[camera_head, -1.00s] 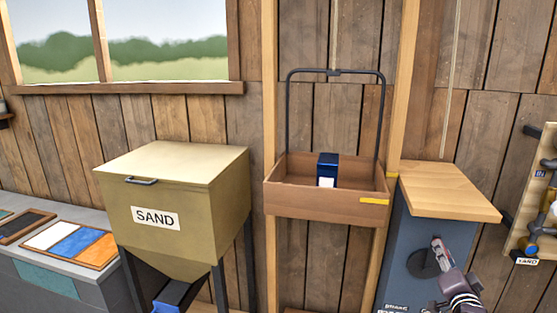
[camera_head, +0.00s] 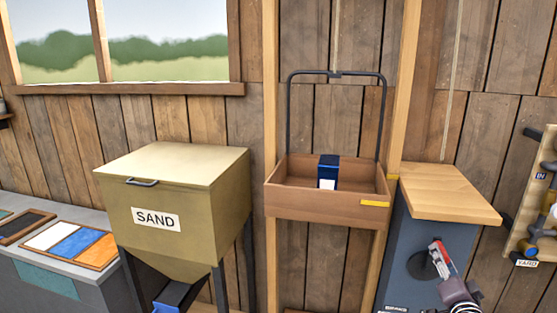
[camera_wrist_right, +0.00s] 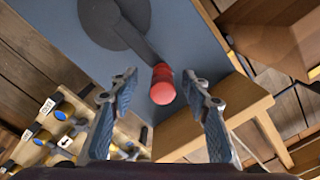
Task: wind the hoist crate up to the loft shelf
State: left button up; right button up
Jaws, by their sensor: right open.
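The brown hoist crate (camera_head: 325,206) hangs by its dark bail between two pale wooden posts, level, with a dark blue packet (camera_head: 327,170) with a white label inside. To its right stands the blue-grey winch cabinet (camera_head: 395,250) with a dark round crank hub (camera_head: 419,266). My right gripper (camera_head: 440,258) is in front of the hub. In the right wrist view the open gripper (camera_wrist_right: 160,78) has its fingers on either side of the red crank knob (camera_wrist_right: 163,88), with gaps showing on both sides. The crank arm is dark. My left gripper and the loft shelf are not in view.
A wooden top (camera_head: 447,192) overhangs the cabinet above the crank. A sand bin (camera_head: 175,210) stands left of the crate. A board with pipes and valves (camera_head: 542,205) is on the right wall. Trays of coloured material (camera_head: 75,243) lie at far left.

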pick_arm(q)
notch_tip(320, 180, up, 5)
jog(key=p, duration=0.3)
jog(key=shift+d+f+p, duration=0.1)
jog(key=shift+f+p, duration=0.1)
jog(key=shift+p, duration=0.2)
pick_arm(e)
jog(key=v, duration=0.7)
jog(key=shift+r, duration=0.15)
